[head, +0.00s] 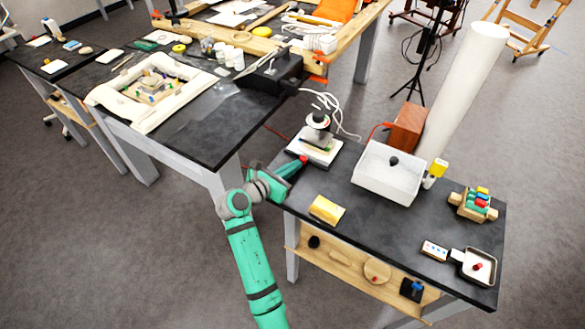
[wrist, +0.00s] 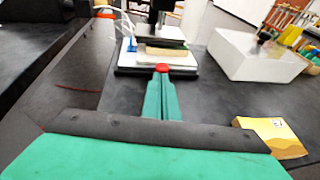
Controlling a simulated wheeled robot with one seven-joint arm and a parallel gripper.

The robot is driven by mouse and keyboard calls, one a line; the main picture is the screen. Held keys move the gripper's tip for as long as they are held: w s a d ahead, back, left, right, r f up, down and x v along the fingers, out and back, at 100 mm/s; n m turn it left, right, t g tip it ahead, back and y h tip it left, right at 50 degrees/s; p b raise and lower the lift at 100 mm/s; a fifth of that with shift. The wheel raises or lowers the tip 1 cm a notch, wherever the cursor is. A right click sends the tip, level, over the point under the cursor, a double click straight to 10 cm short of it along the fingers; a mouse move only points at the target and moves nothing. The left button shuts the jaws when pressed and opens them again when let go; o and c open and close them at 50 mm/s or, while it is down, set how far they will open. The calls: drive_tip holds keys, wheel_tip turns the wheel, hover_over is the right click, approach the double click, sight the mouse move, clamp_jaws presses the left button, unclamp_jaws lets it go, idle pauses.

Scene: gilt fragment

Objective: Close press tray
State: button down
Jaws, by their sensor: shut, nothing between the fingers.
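The small press (head: 318,125) stands at the back left corner of the dark right-hand table. Its pale tray (head: 313,150) shows at the bottom front, on the side facing my gripper, and the wrist view shows the tray (wrist: 183,67) low over a dark base.
A yellow block (head: 326,210) lies on the table right of my gripper. A white box (head: 385,175) with a dark knob stands right of the press. White cables (head: 335,103) loop behind the press. The tabletop between the press and the yellow block is clear.

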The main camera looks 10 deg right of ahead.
drive_tip(key=shift+d+r, duration=0.15)
drive_tip(key=shift+d, duration=0.15)
drive_tip(key=s+a, duration=0.1)
drive_tip(key=a, duration=0.2)
drive_tip(key=s+a, duration=0.1)
drive_tip(key=shift+s+a, duration=0.2)
drive_tip(key=shift+s, duration=0.1)
drive_tip(key=v, duration=0.9)
drive_tip(key=shift+s, duration=0.25)
drive_tip(key=shift+a, duration=0.15)
